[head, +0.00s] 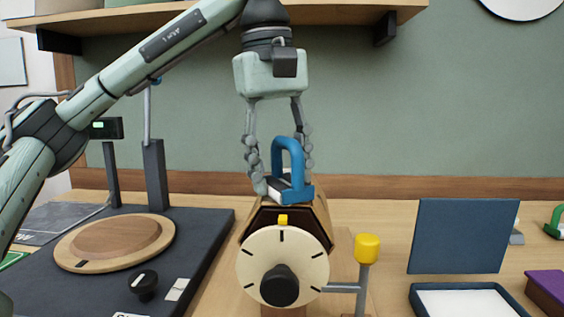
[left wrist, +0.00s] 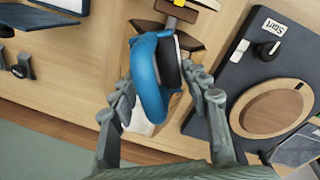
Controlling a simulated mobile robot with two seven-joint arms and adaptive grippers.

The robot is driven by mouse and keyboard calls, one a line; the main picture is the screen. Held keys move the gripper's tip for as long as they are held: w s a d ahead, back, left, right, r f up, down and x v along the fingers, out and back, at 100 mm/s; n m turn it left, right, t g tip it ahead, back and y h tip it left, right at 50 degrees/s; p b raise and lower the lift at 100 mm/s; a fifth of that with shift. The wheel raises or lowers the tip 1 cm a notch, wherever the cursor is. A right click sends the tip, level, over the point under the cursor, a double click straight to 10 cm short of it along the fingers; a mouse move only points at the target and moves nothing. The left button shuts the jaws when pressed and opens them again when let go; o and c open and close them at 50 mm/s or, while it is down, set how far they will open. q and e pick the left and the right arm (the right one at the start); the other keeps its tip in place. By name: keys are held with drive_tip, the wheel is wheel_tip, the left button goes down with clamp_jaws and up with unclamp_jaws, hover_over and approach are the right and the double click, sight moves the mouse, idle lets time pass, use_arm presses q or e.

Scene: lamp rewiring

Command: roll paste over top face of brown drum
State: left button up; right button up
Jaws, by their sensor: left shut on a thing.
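A blue-handled tool (head: 289,157) stands upright at the top of the brown drum (head: 328,222). Its lower edge is at the drum's top face; I cannot tell whether it touches. My left gripper (head: 283,186) points down and is shut on the blue tool, one finger on each side. In the left wrist view the tool's blue handle (left wrist: 146,78) lies between the fingers, with a dark rounded part beside it. The drum is many-sided; a cream dial (head: 262,258) with a black knob covers its front. The tool hides much of the top face. Paste on it cannot be made out.
A yellow-capped post (head: 367,249) stands just right of the dial. An open blue case (head: 463,236) with a pale pad is further right, beside a purple block (head: 547,288). A dark board (head: 205,240) with a wooden disc (head: 118,241) lies left. A shelf (head: 140,17) hangs above.

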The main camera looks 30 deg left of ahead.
use_arm(q)
drive_tip(key=shift+s+d+p, duration=0.2)
drive_tip(key=shift+s, duration=0.25)
drive_tip(key=shift+s+d+p, duration=0.15)
drive_tip(key=shift+s+d, duration=0.05)
drive_tip(key=shift+s, duration=0.25)
drive_tip(key=shift+w+a, duration=1.25)
drive_tip(key=shift+w, duration=1.4)
drive_tip(key=shift+w+a, duration=1.3)
drive_tip(key=shift+w, duration=1.4)
drive_tip(key=shift+w+a, duration=1.25)
drive_tip(key=shift+w, duration=1.4)
drive_tip(key=shift+r, duration=3.05)
wheel_tip(320, 180, up, 3)
